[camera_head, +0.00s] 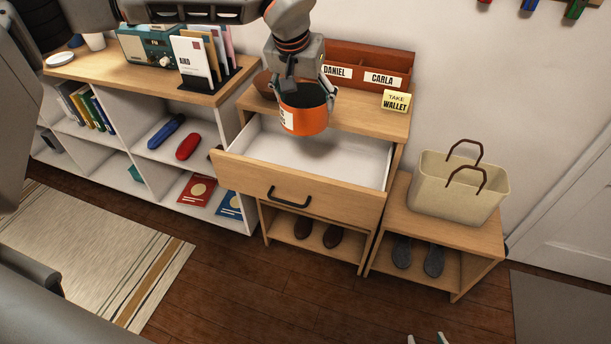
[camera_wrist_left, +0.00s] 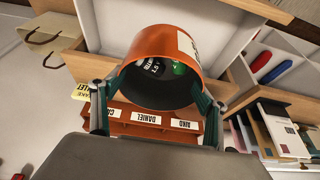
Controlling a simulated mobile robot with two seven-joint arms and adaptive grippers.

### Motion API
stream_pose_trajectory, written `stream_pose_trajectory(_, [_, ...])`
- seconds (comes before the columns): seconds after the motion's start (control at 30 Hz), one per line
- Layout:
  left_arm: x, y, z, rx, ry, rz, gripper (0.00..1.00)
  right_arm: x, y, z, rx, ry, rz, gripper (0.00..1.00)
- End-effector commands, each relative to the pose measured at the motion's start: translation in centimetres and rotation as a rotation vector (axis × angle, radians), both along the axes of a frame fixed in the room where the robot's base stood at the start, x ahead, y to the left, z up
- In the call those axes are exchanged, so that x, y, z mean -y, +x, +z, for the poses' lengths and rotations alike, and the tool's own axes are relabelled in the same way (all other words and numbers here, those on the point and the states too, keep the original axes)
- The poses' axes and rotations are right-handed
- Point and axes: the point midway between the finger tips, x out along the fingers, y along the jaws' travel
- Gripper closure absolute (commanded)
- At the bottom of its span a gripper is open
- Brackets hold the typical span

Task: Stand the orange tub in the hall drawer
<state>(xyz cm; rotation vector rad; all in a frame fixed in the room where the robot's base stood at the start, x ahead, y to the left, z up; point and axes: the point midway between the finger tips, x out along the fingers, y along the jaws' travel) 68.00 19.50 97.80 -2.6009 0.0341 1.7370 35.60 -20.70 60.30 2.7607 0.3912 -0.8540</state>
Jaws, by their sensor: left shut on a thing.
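The orange tub (camera_head: 306,117) has a white label and a dark inside. My left gripper (camera_head: 304,92) is shut on it, with a finger on each side, and holds it upright above the open hall drawer (camera_head: 350,165). The drawer's visible white floor is bare; the tub hides part of it. In the left wrist view the tub (camera_wrist_left: 165,45) lies between the fingers (camera_wrist_left: 155,100), and a dark and a green item show inside it. My right gripper (camera_head: 428,339) shows only its two tips, apart, at the bottom edge.
A red-brown letter rack (camera_head: 372,62), a brown bowl (camera_head: 265,84) and a yellow note (camera_head: 396,100) stand on the cabinet top behind the drawer. A beige bag (camera_head: 455,190) stands on the low bench at right. A white shelf unit (camera_head: 150,150) is at left.

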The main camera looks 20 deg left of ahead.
Motion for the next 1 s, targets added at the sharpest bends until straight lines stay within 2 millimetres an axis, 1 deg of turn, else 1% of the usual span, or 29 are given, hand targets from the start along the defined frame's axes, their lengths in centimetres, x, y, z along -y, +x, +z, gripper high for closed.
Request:
stream_pose_trajectory(0.07, [-0.1, 0.1, -0.6, 0.0, 0.0, -0.007, 0.51, 0.0, 0.0, -0.1, -0.001, -0.001, 0.0, 0.6])
stream_pose_trajectory(0.17, [-0.1, 0.1, -2.2, -0.002, -0.001, -0.011, 0.51, 0.1, -0.1, -0.4, -0.002, -0.003, 0.001, 0.6])
stream_pose_trajectory(0.5, [0.0, 0.0, -10.6, -0.005, 0.0, -0.01, 0.51, 0.5, 0.4, -1.1, 0.004, -0.016, 0.001, 0.6])
stream_pose_trajectory(0.6, [0.0, 0.1, -12.9, -0.004, -0.001, -0.009, 0.51, 0.5, 0.5, -1.2, 0.006, -0.019, 0.002, 0.6])
stream_pose_trajectory(0.7, [0.0, 0.1, -14.6, -0.003, -0.001, -0.009, 0.51, 0.5, 0.5, -1.2, 0.009, -0.02, 0.002, 0.6])
stream_pose_trajectory(0.8, [0.0, 0.2, -15.4, 0.0, -0.001, -0.009, 0.51, 0.5, 0.5, -1.2, 0.009, -0.021, 0.003, 0.6])
stream_pose_trajectory(0.93, [0.0, 0.2, -16.0, 0.001, -0.001, -0.008, 0.51, 0.5, 0.4, -1.3, 0.006, -0.023, 0.003, 0.6])
stream_pose_trajectory(1.0, [0.0, 0.2, -16.5, 0.0, -0.001, -0.008, 0.51, 0.5, 0.3, -1.5, 0.003, -0.023, 0.004, 0.6])
